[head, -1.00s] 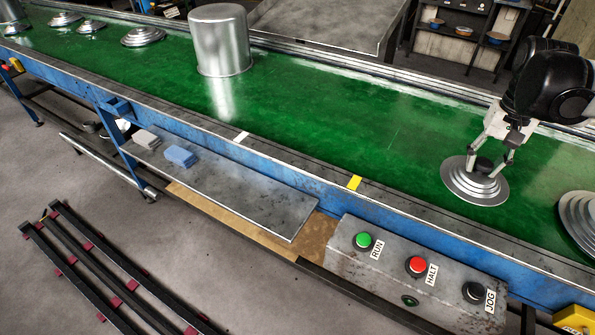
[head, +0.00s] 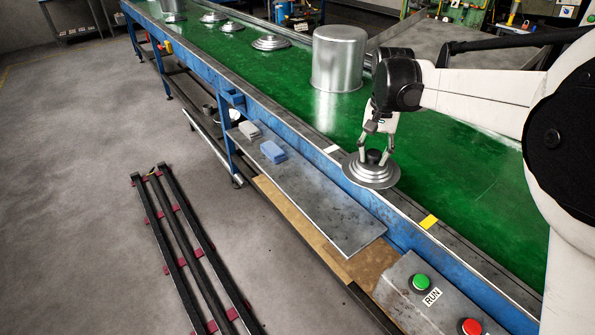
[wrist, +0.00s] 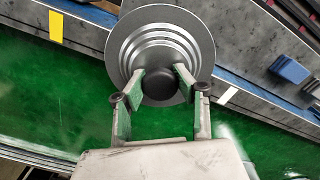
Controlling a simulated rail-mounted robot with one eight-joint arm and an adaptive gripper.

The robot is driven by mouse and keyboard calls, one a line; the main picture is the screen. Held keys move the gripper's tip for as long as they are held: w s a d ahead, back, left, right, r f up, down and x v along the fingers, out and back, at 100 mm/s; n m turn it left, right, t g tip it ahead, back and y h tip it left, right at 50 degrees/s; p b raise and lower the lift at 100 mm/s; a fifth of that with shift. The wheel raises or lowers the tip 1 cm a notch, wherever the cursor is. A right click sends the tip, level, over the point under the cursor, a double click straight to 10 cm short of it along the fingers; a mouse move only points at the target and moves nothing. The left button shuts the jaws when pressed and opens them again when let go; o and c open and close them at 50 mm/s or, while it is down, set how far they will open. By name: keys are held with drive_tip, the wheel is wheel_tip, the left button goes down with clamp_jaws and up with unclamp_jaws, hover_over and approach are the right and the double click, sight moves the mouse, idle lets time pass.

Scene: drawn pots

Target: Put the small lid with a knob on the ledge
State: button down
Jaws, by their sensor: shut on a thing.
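The small lid (head: 365,176) is a stepped silver disc with a dark knob (head: 374,156) on top. My gripper (head: 376,152) is shut on the knob and holds the lid level over the near edge of the green belt. In the wrist view the knob (wrist: 159,82) sits between my two fingertips and the stepped lid (wrist: 150,38) spreads out beyond them. The ledge (head: 320,205) is a grey metal shelf on the belt's near side, lower than the belt. The lid overhangs the blue side rail toward it.
A blue block (head: 272,152) and a grey block (head: 249,131) lie at the ledge's far end; its near part is bare. A tall silver pot (head: 338,60) and more lids (head: 270,42) stand on the belt. A control box (head: 412,290) is at the near end.

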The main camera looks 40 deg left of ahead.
drive_tip(key=s+a+f+n, duration=0.1)
drive_tip(key=s+a, duration=0.5)
drive_tip(key=a, duration=0.2)
drive_tip(key=s+a+f, duration=0.1)
drive_tip(key=s+a, duration=0.4)
drive_tip(key=a, duration=0.3)
drive_tip(key=shift+n, duration=0.3)
drive_tip(key=shift+w+d+f+p, duration=0.2)
drive_tip(key=shift+w+d+f, duration=0.4)
drive_tip(key=shift+d+f, duration=1.25)
drive_tip(key=shift+w+d+f+p, duration=0.2)
drive_tip(key=shift+w+d+f, duration=0.35)
drive_tip(key=shift+d+f, duration=1.25)
drive_tip(key=shift+w+d+f+p, duration=0.2)
drive_tip(key=shift+w+d+f, duration=0.4)
drive_tip(key=shift+d+f, duration=1.25)
drive_tip(key=shift+a+f, duration=0.25)
drive_tip(key=shift+f, duration=0.15)
drive_tip(key=c, duration=1.4)
unclamp_jaws()
drive_tip(key=shift+o, duration=0.4)
